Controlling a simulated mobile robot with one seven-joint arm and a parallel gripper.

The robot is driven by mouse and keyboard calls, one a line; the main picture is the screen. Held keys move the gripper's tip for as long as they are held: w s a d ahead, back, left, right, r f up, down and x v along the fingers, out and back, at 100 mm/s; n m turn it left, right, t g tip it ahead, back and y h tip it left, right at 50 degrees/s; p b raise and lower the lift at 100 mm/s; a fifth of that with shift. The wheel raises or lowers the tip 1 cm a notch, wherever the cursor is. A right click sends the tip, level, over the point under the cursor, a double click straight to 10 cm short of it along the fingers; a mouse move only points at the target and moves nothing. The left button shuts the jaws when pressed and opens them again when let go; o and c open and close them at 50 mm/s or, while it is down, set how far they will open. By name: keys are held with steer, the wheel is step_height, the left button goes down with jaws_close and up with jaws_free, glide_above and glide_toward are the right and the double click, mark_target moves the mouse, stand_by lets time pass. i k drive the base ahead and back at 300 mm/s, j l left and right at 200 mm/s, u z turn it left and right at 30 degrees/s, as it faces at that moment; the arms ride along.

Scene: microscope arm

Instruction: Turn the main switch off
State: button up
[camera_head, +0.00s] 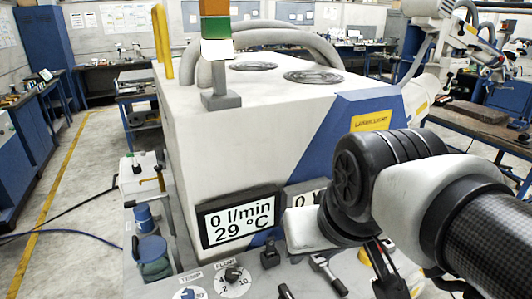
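A pale control panel runs along the front of a large white and blue machine (240,135). It carries a knob labelled TEMP (188,293), a knob labelled FLOW (233,275), a small black switch-like part (270,254) and a grey T-shaped handle (327,272). I cannot tell which part is the main switch; no label for it is readable. A display (238,222) reads 0 l/min and 29 °C. My gripper (384,274) shows as dark parts low at the right, over the panel's right side. My arm hides much of it, and its opening is unclear.
A second display (308,192) is partly hidden by my arm. A signal tower (217,45) stands on the machine. Blue and green containers (152,255) sit left of the panel. Open floor lies at the left, with benches behind and a workbench (480,125) at the right.

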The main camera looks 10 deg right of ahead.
mark_target(387, 261)
steer(key=z, duration=0.85)
steer(key=i+l+z, duration=0.15)
